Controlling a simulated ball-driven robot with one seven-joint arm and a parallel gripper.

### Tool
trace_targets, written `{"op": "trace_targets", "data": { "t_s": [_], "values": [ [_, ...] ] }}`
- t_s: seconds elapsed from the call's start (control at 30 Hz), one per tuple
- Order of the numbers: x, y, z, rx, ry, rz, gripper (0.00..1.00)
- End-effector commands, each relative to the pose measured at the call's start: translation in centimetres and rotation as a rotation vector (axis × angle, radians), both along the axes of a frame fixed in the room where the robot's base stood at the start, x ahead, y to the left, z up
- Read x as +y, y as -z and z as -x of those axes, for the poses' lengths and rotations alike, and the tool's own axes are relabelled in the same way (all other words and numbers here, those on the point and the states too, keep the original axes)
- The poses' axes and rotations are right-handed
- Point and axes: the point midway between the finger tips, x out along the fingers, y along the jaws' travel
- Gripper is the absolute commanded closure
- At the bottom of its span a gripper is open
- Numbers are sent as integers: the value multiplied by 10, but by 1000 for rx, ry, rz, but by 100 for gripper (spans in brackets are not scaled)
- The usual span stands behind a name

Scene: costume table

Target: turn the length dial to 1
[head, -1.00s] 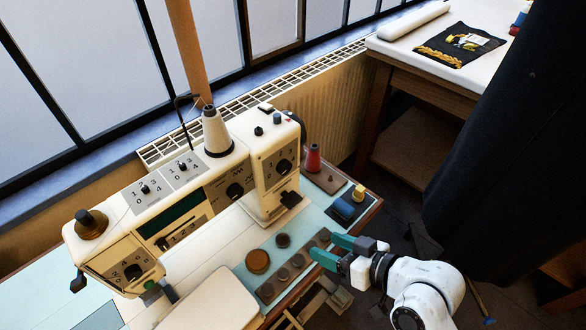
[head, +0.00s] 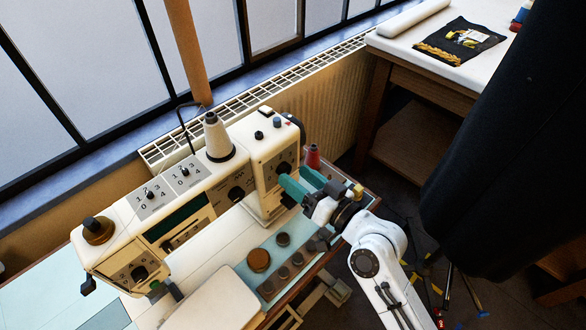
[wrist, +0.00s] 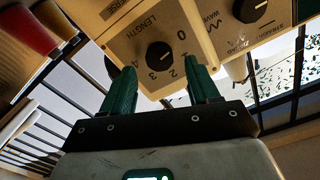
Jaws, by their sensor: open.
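The length dial (wrist: 160,55) is a black round knob on the cream sewing machine's end panel, under the word LENGTH, with numbers 0 to 4 around it. A small pale mark on the knob seems to face the right side, toward 0; the exact setting is hard to read. In the head view the dial (head: 285,168) shows just above my fingers. My gripper (head: 294,178) is open, its teal fingers pointing at the panel. In the wrist view my gripper (wrist: 159,68) has one finger low on either side of the dial, apart from it and empty.
Another black knob (wrist: 249,10) sits on the machine to the right. A red thread cone (head: 313,157) stands close behind my gripper. A large white cone (head: 217,138) stands on top of the machine. Several round pieces lie on the table in front.

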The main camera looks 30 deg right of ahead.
Motion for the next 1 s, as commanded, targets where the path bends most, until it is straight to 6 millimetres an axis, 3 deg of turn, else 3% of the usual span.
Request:
{"op": "trace_targets", "data": {
  "t_s": [0.2,0.53,1.0],
  "values": [
    [6,0,-19,0,0,0,40],
    [7,1,-22,1,0,1,40],
    [7,1,-22,1,0,1,84]
  ]
}}
